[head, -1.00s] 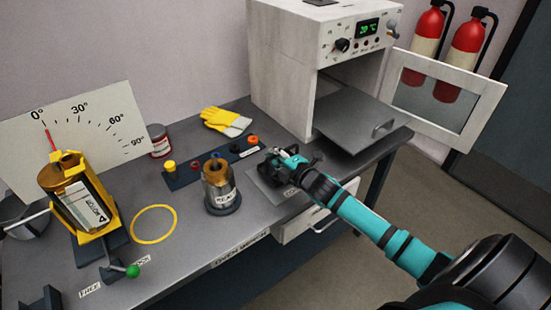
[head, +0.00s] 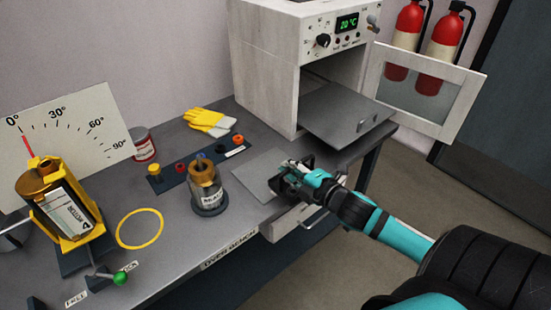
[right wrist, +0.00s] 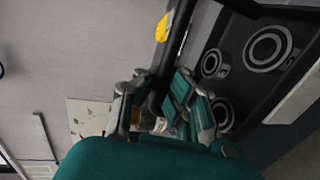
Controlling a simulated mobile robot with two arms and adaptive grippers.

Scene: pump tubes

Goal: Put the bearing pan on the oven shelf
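The bearing pan (right wrist: 240,75) is dark, with several pale ring-shaped bearings in it. It fills the right of the right wrist view, and its rim runs between my finger pads. In the head view the pan is small, dark and mostly hidden by my right gripper (head: 290,178). That gripper (right wrist: 165,110) appears shut on the rim, just above the table's front edge beside a grey mat. The oven shelf (head: 345,108) is a flat grey plate sticking out of the open oven (head: 278,60). It looks bare and lies behind and right of my gripper. My left gripper is not in view.
The oven door (head: 425,90) hangs open to the right. The grey mat (head: 258,172) is bare. A labelled pump-like cylinder (head: 208,190), a strip with coloured plugs (head: 180,182) and a yellow glove (head: 207,121) stand to the left. A drawer (head: 285,225) lies below my gripper.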

